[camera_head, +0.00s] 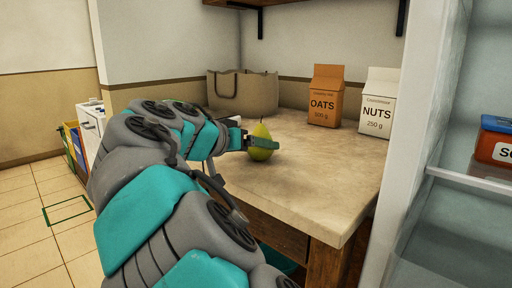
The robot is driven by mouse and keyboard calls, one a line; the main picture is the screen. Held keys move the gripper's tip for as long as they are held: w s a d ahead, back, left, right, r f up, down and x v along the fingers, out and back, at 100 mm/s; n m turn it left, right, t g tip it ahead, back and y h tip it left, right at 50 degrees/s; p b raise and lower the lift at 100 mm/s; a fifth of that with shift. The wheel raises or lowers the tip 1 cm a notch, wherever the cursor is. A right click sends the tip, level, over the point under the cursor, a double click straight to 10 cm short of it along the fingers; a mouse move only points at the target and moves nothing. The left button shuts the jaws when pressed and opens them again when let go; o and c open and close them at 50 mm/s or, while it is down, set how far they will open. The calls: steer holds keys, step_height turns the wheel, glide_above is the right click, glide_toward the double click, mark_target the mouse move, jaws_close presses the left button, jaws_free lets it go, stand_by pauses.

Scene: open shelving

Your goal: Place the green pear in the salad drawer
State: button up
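The green pear (263,144) stands upright on the stone-topped counter (320,185), stem up. My gripper (246,139) is at the left side of the pear, with its fingers reaching toward it. The fingertips meet or overlap the pear's left edge in this view. The far side of the pear is hidden, so I cannot tell whether the fingers close on it. No salad drawer can be made out clearly; an open white unit with pale shelves (470,185) stands at the right edge, and its lower part is cut off.
An orange OATS carton (325,97) and a white NUTS carton (377,104) stand at the back right of the counter. A beige bag (243,92) stands at the back. A red and blue box (495,142) sits on the right unit's shelf. The counter's front is clear.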

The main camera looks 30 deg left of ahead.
steer(key=shift+f+b, duration=0.2)
steer(key=shift+b, duration=0.1)
steer(key=o, duration=1.4)
steer(key=shift+r, duration=0.1)
steer(key=shift+r+p, duration=0.1)
steer(key=shift+p, duration=0.5)
